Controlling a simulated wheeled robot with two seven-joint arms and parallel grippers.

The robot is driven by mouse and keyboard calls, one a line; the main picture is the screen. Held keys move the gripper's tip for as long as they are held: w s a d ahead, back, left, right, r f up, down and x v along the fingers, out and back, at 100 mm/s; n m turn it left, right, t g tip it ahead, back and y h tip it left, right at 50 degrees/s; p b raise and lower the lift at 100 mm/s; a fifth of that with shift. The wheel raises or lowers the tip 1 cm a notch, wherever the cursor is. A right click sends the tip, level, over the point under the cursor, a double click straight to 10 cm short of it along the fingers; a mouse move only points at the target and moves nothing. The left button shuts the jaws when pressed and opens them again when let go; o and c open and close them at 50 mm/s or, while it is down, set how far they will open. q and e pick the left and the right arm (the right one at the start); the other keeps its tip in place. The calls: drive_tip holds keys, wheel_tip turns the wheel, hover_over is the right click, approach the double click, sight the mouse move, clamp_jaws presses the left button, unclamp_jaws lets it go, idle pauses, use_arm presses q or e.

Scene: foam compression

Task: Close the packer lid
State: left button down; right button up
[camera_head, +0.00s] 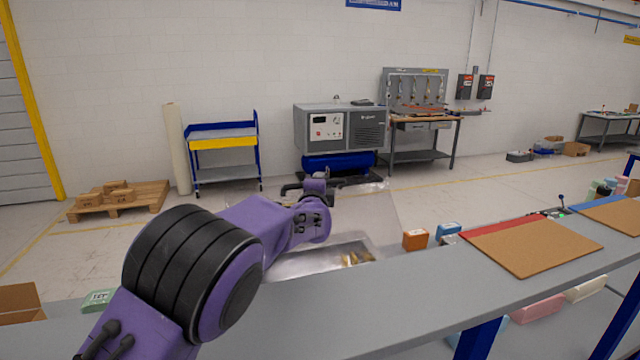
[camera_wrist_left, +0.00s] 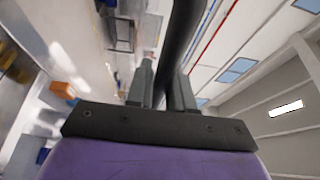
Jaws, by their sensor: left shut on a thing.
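The packer is an open metal box (camera_head: 305,264) set at the far side of the grey counter, with several small gold-brown pieces (camera_head: 356,258) inside. Its lid (camera_head: 368,212) looks like a clear panel standing raised behind the box, partly hidden by my arm. My left gripper (camera_head: 316,186) is up by the lid's top edge, and its fingertips are hard to make out there. In the left wrist view, the left gripper (camera_wrist_left: 161,88) has its fingers shut on a dark bar (camera_wrist_left: 185,35), which seems to be the lid's handle. My right gripper is out of view.
The grey counter (camera_head: 420,272) runs along the front. An orange box (camera_head: 415,240) and a blue box (camera_head: 448,230) stand right of the packer. A brown board with a red strip (camera_head: 535,247) lies further right. A green box (camera_head: 98,299) is at left.

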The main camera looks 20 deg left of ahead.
use_arm(q)
drive_tip(key=c, duration=1.1)
unclamp_jaws()
drive_tip(key=shift+w+d, duration=0.1)
drive_tip(key=shift+d+r, duration=0.1)
drive_tip(key=shift+r, duration=0.1)
drive_tip(key=s+d+r, duration=0.2)
drive_tip(key=s+d, duration=0.2)
drive_tip(key=s, duration=0.4)
drive_tip(key=s+d+r, duration=0.2)
drive_tip(key=s+d, duration=0.2)
drive_tip(key=s, duration=0.5)
drive_tip(key=s+d+r, duration=0.2)
drive_tip(key=s+d, duration=0.2)
drive_tip(key=s, duration=0.5)
drive_tip(key=shift+s+d, duration=0.25)
drive_tip(key=shift+d, duration=0.15)
